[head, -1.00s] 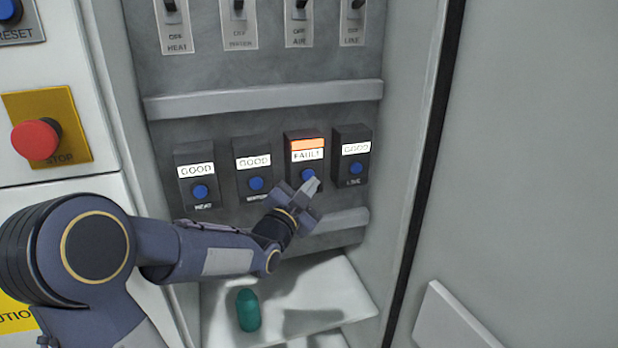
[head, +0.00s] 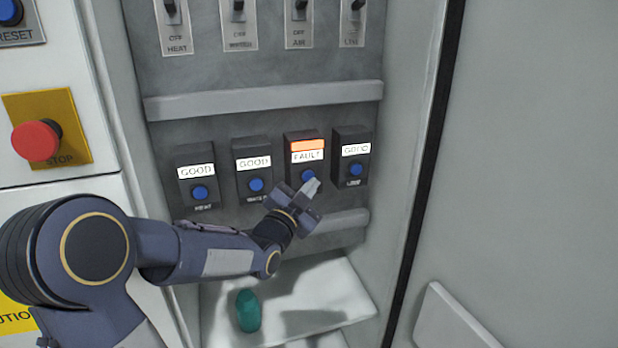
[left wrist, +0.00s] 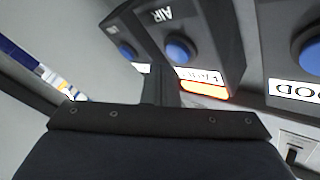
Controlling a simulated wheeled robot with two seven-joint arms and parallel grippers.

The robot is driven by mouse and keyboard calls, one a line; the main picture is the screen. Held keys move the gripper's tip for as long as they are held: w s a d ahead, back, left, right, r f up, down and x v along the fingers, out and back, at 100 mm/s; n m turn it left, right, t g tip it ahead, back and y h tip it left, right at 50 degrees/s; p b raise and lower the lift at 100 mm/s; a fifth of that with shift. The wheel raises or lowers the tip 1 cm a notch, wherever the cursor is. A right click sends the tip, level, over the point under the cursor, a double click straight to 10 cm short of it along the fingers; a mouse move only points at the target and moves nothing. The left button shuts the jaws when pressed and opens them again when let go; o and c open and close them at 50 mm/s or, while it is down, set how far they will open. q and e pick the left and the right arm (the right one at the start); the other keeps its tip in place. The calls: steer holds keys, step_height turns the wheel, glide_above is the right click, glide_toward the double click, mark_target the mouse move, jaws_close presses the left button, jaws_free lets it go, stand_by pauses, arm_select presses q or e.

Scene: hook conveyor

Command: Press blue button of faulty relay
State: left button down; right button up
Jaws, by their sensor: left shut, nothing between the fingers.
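The faulty relay (head: 305,147) is the third black box from the left in the head view. It has a lit orange lamp and a FAULT label. Its blue button (head: 308,176) shows just above my left gripper (head: 313,187), which is shut and empty with its tips at the button's lower right. I cannot tell whether the tips touch it. In the left wrist view the relay (left wrist: 190,50) appears upside down, marked AIR, with its blue button (left wrist: 181,50) in sight beyond the fingers. My right gripper is not in view.
Relays reading GOOD stand on both sides: the heat relay (head: 197,172), a second one (head: 254,168) and the line relay (head: 352,155). Switches line the panel above. A green object (head: 248,311) lies on the shelf below. A red stop button (head: 36,140) is at left.

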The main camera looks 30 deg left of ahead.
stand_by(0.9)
arm_select(q)
steer(key=shift+w+a+b, duration=0.25)
steer(key=shift+a+b, duration=0.05)
steer(key=shift+b, duration=0.2)
steer(key=shift+w+a, duration=0.3)
steer(key=shift+a, duration=0.05)
stand_by(0.6)
steer(key=shift+s+d+b, duration=0.1)
steer(key=shift+b, duration=0.3)
steer(key=shift+s+d+b, duration=0.45)
steer(key=shift+d+b, duration=0.05)
steer(key=shift+d, duration=0.05)
